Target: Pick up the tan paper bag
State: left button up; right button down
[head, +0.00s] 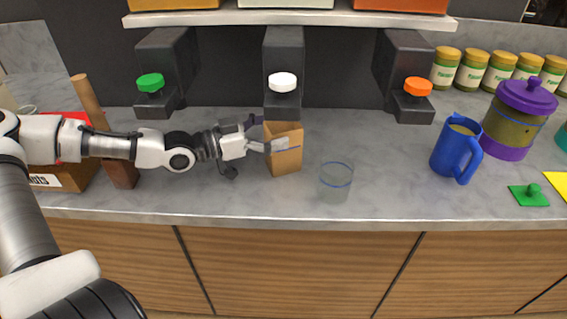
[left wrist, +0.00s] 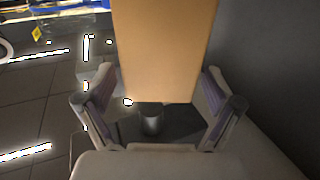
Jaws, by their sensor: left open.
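The tan paper bag (head: 284,152) stands upright on the grey counter, in front of the dispenser with the white knob. My left gripper (head: 266,134) comes in from the left at the bag's upper part, its fingers spread. In the left wrist view the bag (left wrist: 165,50) fills the upper middle, and the open fingers of my left gripper (left wrist: 160,102) lie on either side of its near end, with visible gaps. My right gripper is not in view.
A clear cup with a blue rim (head: 336,182) stands right of the bag. A blue pitcher (head: 455,150) and a purple-lidded jar (head: 515,120) stand farther right. A red and brown box (head: 75,178) is behind my left arm. Dark dispensers with green, white (head: 282,82) and orange knobs hang behind.

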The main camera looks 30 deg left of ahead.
pick_arm(q)
jog(key=shift+w, duration=0.1)
jog(key=shift+r, duration=0.1)
jog(key=c, duration=1.1)
jog(key=shift+r, duration=0.1)
jog(key=shift+c, duration=0.2)
jog(key=shift+r+p, duration=0.8)
jog(key=shift+r, duration=0.15)
jog(key=shift+r+p, duration=0.5)
jog(key=shift+r, duration=0.4)
jog(key=s+r+p, duration=0.1)
jog(key=s+p, duration=1.5)
jog(key=p, duration=0.6)
jog(key=shift+d+p, duration=0.25)
jog(key=shift+p, duration=0.15)
